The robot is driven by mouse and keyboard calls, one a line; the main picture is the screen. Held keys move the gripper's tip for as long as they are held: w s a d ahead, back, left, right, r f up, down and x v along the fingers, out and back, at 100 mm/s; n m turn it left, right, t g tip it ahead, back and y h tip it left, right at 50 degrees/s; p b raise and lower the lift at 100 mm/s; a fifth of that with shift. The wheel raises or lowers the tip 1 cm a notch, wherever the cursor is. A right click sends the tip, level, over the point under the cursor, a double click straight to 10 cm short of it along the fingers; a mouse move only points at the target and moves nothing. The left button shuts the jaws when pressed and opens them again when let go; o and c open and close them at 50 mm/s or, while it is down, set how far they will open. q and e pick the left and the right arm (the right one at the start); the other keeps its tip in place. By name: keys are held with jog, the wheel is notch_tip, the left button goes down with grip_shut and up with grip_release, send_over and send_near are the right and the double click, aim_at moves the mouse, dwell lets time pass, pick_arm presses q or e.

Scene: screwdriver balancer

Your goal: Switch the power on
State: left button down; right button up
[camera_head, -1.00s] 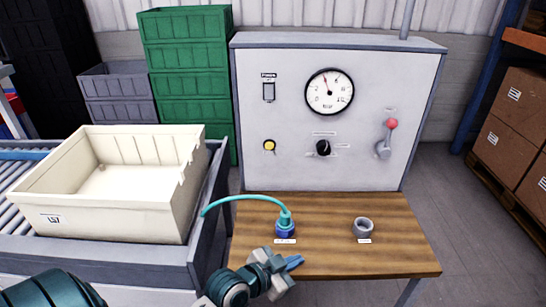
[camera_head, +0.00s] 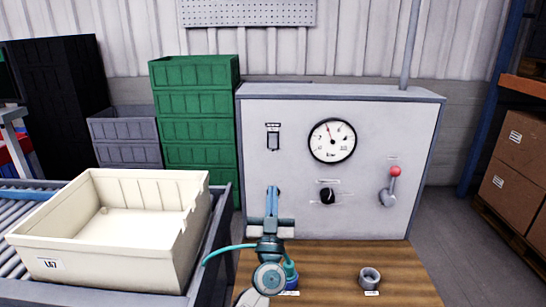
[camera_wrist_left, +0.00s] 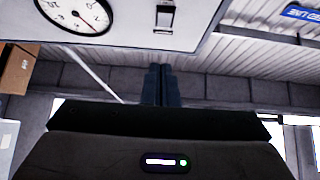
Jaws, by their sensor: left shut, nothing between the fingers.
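The power switch (camera_head: 273,137) is a dark rocker in a frame under a small label, at the upper left of the grey control panel (camera_head: 370,122). It also shows at the top of the left wrist view (camera_wrist_left: 165,17). I cannot tell which way the rocker is set. My left gripper (camera_head: 272,191) points upward in front of the panel, below the switch and apart from it in the picture. Its blue fingers are shut together and empty, as the left wrist view (camera_wrist_left: 161,72) shows. The gripper hides the panel's yellow button. My right gripper is out of view.
The panel also has a pressure gauge (camera_head: 332,141), a black knob (camera_head: 327,196) and a red-tipped lever (camera_head: 394,172). A teal hose (camera_head: 222,251) and a grey ring (camera_head: 370,278) are at the wooden table (camera_head: 330,262). A cream crate (camera_head: 105,265) stands left.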

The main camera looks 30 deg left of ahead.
aim_at(273, 143)
pick_arm(q)
jog(key=shift+a+y, duration=0.2)
jog(key=shift+y, duration=0.2)
jog(key=shift+r, duration=0.1)
jog(key=x, duration=0.4)
jog(key=w+f+p+x, duration=0.1)
jog(key=x, duration=0.3)
jog(key=a+f+p+x, duration=0.1)
jog(key=x, duration=0.3)
jog(key=shift+w, duration=0.4)
jog(key=shift+w+a+f, duration=0.1)
jog(key=shift+w+a, duration=0.1)
jog(key=shift+w, duration=0.1)
